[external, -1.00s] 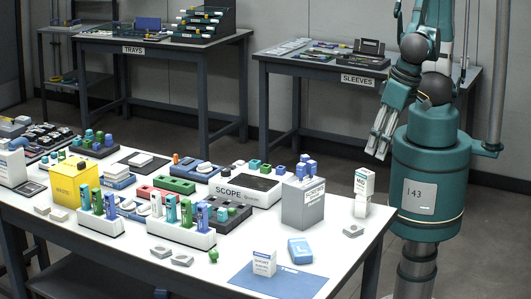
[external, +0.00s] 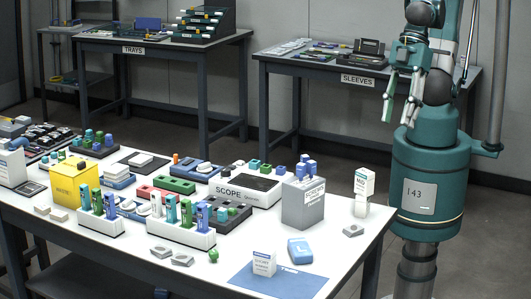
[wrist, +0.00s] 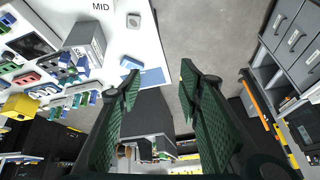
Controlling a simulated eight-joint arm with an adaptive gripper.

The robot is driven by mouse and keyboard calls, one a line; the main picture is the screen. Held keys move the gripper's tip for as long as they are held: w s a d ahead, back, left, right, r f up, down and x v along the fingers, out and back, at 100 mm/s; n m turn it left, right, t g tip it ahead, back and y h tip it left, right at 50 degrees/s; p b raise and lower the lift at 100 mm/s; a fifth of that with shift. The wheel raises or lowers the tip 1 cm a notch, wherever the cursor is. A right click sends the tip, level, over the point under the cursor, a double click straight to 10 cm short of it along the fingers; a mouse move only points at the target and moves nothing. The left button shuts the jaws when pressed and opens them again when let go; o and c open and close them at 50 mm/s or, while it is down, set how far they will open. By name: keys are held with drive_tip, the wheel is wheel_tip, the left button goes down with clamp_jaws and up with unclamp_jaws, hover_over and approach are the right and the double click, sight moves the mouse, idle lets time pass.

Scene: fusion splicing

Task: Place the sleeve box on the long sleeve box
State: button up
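A small white box with a blue-edged label that seems to read SHORT (external: 264,263) stands on a blue mat (external: 298,285) at the table's front right. Another white box with a dark label (external: 364,183) is upright near the right edge, above a small white object (external: 361,208); a white surface marked MID shows in the wrist view (wrist: 103,7). I cannot make out which box is the long sleeve box. My gripper (external: 398,112) is open and empty, raised near my base beyond the table's right end. In the wrist view its fingers (wrist: 160,90) are wide apart with floor between them.
A grey box (external: 303,203) with blue pieces on top stands near the right end. A blue-white pouch (external: 300,251) lies behind the mat, and a grey piece (external: 353,230) nearby. Racks and the yellow box (external: 75,183) crowd the left. The SLEEVES table (external: 358,80) is behind.

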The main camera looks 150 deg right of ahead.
drive_tip(key=shift+a+r+n+t+y, duration=0.2)
drive_tip(key=shift+r+n+t, duration=0.15)
drive_tip(key=shift+r+n, duration=0.4)
drive_tip(key=shift+a+r+n+t+y, duration=0.1)
drive_tip(key=shift+a+r+n+t, duration=0.1)
drive_tip(key=shift+r+n+t, duration=0.45)
drive_tip(key=shift+f+g, duration=0.15)
drive_tip(key=shift+g, duration=0.15)
